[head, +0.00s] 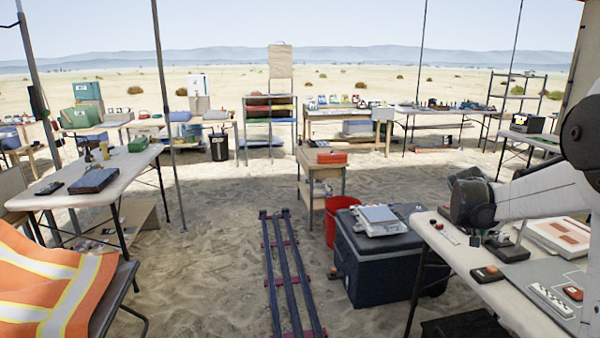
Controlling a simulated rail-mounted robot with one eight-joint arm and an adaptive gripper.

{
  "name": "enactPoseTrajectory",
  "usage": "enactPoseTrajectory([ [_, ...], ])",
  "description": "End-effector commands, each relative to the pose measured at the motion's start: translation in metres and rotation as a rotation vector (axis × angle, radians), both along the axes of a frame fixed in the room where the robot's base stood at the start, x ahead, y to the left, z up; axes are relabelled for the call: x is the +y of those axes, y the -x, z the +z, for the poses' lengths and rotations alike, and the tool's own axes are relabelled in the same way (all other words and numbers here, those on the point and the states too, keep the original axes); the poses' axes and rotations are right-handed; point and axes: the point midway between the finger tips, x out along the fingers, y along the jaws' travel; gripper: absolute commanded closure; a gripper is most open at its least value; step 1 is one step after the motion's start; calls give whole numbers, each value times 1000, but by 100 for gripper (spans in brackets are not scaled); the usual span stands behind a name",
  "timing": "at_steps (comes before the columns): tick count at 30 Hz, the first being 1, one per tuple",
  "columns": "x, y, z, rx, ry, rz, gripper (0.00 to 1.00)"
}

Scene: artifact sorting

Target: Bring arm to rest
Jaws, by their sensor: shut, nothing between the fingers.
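My white arm (540,190) reaches in from the right edge over the right-hand table (450,245). My gripper (473,206) is at the dark end of the arm, above that table's back left part. It is shut and holds nothing. Its fingertips are small here and hard to make out. Small dark and orange-topped pieces lie on the table near it, among them an orange-topped block (487,273) and a red piece (573,292). I cannot tell how high the gripper is above them.
A dark cooler box (375,265) with a scale (379,219) on top stands left of the table. A red bucket (338,215) is behind it. Dark rails (287,270) run along the sand in the middle. A left table (125,165) and an orange vest (45,285) are at left.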

Motion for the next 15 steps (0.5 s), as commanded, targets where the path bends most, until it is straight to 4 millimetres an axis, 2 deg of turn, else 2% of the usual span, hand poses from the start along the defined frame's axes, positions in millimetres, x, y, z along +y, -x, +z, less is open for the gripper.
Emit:
enactPoseTrajectory([
  [1, 17, 9, 12, -5, -13, 19, 100],
  [6, 68, 41, 40, -20, -60, 76, 100],
  [15, 152, 107, 73, -48, -144, 177, 100],
])
